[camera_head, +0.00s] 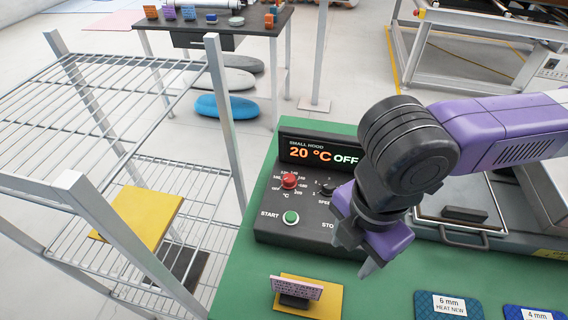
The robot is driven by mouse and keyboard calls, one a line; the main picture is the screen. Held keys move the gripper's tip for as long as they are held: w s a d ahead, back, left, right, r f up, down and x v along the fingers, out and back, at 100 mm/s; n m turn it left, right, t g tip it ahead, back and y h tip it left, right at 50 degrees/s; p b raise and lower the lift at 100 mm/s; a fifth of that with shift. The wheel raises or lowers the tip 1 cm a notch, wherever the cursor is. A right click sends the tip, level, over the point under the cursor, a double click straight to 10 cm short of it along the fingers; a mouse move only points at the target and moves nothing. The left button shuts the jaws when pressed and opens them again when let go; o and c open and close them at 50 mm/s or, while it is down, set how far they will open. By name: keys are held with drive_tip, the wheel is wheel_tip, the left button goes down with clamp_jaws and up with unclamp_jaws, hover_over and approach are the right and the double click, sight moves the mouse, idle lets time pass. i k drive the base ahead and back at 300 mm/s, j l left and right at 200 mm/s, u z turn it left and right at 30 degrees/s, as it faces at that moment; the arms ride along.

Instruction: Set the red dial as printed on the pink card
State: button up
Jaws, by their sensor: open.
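The red dial (289,181) sits on the left of a black control box on the green table, with a printed scale around it. The box's display (319,154) is labelled SMALL HOOD and reads 20 °C OFF. The pink card (297,288) stands tilted in a dark holder on a yellow base near the table's front; its print is too small to read. My gripper (366,258) is open, pointing down, in front of the box's right side and right of the dial, apart from it. It hides part of the box's right side.
A green START button (291,217) lies below the dial, and a black SPEED dial (327,187) to its right. A wire rack (130,150) stands left of the table. Labelled 6 mm (449,306) and 4 mm (535,314) pads lie at front right.

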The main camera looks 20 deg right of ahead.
sight(289, 181)
drive_tip(key=i, duration=0.85)
